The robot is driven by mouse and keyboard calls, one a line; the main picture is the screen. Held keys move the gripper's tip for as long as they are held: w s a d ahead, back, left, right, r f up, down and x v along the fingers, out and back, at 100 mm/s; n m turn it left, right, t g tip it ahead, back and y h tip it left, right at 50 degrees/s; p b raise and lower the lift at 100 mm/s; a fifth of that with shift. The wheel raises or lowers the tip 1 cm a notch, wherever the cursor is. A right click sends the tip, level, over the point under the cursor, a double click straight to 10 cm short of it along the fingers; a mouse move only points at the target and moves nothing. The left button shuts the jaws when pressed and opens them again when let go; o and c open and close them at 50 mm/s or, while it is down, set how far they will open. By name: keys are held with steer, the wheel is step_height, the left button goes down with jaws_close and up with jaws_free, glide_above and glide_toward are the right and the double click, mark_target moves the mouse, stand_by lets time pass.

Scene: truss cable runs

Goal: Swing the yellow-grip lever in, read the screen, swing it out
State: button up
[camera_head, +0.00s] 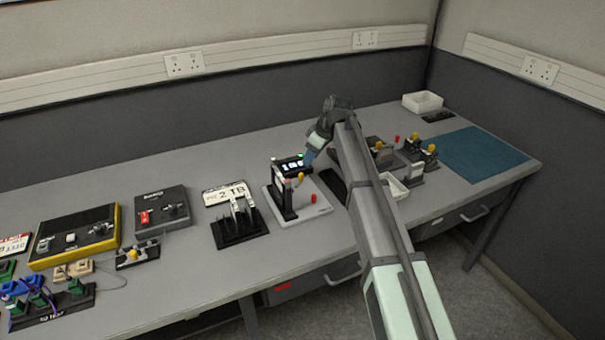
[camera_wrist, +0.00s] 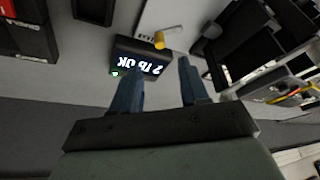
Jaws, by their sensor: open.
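The yellow-grip lever (camera_head: 300,178) is on a black upright fixture (camera_head: 287,203) with a grey base plate (camera_head: 322,207). A lit screen (camera_head: 291,164) tops the fixture, its text too small to read in the head view. In the wrist view the screen (camera_wrist: 140,62) is upside down and seems to read "2 Tb OK", with a small green light beside it. The yellow grip (camera_wrist: 160,40) shows beyond my fingertips, not between them. My gripper (camera_wrist: 160,67) is open and empty. In the head view my gripper (camera_head: 307,156) is close behind the screen.
A black rack (camera_head: 240,232) with a "2 TB" card (camera_head: 227,194) stands left of the fixture. Further left are a dark box (camera_head: 162,212) and a yellow-edged box (camera_head: 75,236). Yellow-knobbed fixtures (camera_head: 415,155) and a blue mat (camera_head: 484,154) lie right, partly behind my arm.

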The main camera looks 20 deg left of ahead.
mark_target(299, 181)
steer(key=x, duration=0.9)
steer(key=shift+f, duration=0.3)
steer(key=shift+c, duration=0.4)
jaws_close()
